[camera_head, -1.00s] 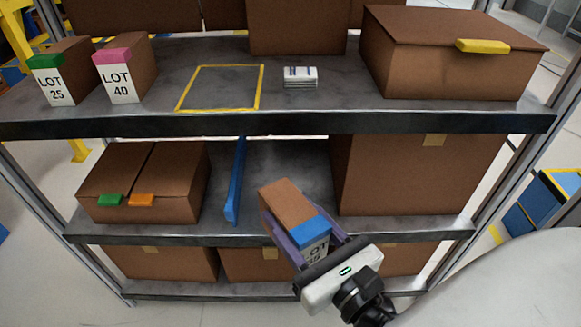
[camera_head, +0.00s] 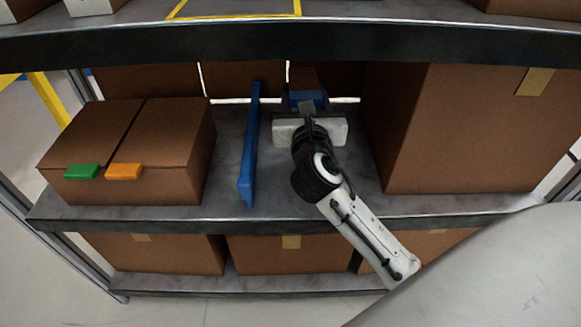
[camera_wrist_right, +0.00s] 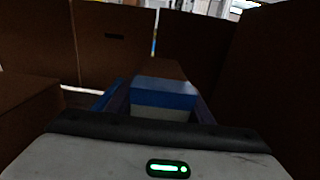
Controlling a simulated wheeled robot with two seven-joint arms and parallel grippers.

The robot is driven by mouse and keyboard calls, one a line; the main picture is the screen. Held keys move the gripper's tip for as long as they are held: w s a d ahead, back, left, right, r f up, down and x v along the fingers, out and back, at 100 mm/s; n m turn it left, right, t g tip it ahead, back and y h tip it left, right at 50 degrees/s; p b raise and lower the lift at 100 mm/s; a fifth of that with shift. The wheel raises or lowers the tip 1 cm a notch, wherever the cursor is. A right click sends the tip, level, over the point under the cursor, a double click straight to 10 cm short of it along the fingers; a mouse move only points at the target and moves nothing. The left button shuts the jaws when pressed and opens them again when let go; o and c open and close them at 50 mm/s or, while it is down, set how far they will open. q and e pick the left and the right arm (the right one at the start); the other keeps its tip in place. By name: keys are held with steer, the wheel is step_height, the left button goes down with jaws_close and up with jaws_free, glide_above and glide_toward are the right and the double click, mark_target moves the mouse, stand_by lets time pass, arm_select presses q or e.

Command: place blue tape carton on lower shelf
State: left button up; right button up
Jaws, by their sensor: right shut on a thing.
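The blue tape carton (camera_wrist_right: 165,93) is brown with a blue band, and it sits between the fingers of my right gripper (camera_wrist_right: 158,105) in the right wrist view. In the head view, the carton (camera_head: 308,99) shows only in part, deep in the bay between the blue divider (camera_head: 249,145) and the large brown box, behind my right gripper (camera_head: 309,115). My right gripper is shut on it. The lower shelf (camera_head: 290,213) lies beneath; I cannot tell whether the carton touches it. My left gripper is not in view.
A brown box (camera_head: 130,150) with green and orange tabs stands left of the divider. A large brown box (camera_head: 440,135) closes the right side. The upper shelf edge (camera_head: 290,46) runs overhead. Brown boxes stand at the back. Shelf surface near the divider's right is bare.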

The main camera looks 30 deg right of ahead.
steer(key=shift+w+d+f, duration=0.3)
steer(key=shift+w+f, duration=0.05)
steer(key=shift+w, duration=0.2)
steer(key=shift+w+d+f+b, duration=0.1)
steer(key=shift+w+f+b, duration=0.15)
steer(key=shift+b, duration=0.3)
steer(key=shift+h, duration=0.3)
step_height(320, 180, down, 6)
steer(key=b, duration=0.3)
steer(key=shift+r, duration=0.25)
steer(key=shift+f, duration=0.15)
step_height(320, 180, down, 3)
steer(key=shift+f+b, duration=0.15)
steer(key=shift+b, duration=1.1)
steer(key=shift+f, duration=0.25)
steer(key=shift+r, duration=0.15)
steer(key=o, duration=1.4)
steer(key=shift+f, duration=0.25)
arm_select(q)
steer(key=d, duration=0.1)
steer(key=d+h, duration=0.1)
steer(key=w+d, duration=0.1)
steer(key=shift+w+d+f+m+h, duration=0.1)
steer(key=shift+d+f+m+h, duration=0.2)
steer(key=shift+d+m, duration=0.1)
